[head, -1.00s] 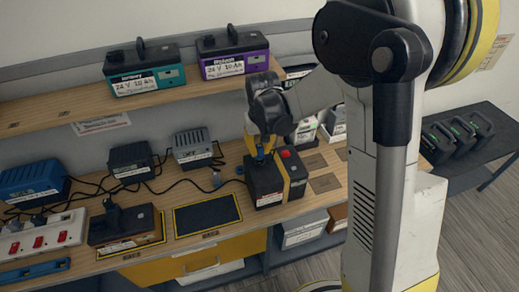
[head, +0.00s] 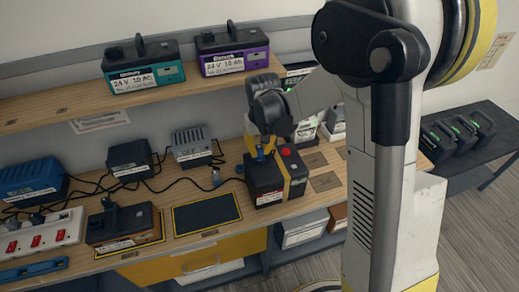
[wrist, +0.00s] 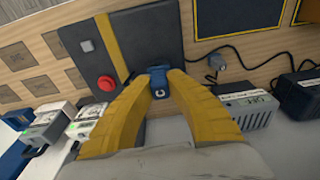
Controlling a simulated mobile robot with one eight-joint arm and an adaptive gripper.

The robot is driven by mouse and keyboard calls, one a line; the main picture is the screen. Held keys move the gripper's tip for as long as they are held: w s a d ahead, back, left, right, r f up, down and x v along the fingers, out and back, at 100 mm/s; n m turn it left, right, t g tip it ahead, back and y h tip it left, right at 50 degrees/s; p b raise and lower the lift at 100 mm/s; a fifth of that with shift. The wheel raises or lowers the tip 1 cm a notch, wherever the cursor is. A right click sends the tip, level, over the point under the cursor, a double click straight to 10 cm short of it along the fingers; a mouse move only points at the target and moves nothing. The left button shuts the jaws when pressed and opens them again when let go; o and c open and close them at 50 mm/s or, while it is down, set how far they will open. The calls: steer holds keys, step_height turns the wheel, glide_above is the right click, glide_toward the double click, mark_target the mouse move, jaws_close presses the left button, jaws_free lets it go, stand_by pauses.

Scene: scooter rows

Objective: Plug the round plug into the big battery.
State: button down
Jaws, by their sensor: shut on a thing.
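The big battery (head: 266,184) is a dark box with a yellow strap and a red button, standing on the wooden bench. In the wrist view its dark top (wrist: 142,35) lies just beyond my fingers. My gripper (wrist: 158,84) is shut on a small blue piece (wrist: 157,77) at the battery's edge. The piece has a pale ring on its face, and no cable shows on it. I cannot tell whether it is part of the battery. A grey round plug (head: 216,176) on a dark cable lies on the bench left of the battery, apart from my gripper; the wrist view shows it too (wrist: 218,61).
A grey charger (head: 193,148), a black charger (head: 130,158) and a blue charger (head: 32,183) stand behind, with loose cables. A battery (head: 122,228) sits on a pad beside an empty dark pad (head: 207,213). A shelf (head: 195,88) with two batteries hangs above.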

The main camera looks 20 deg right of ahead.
steer(key=shift+f, duration=0.4)
steer(key=c, duration=1.4)
jaws_free()
steer(key=shift+r, duration=0.1)
steer(key=r, duration=0.4)
steer(key=s+r, duration=0.1)
steer(key=r, duration=0.7)
steer(key=shift+s, duration=0.2)
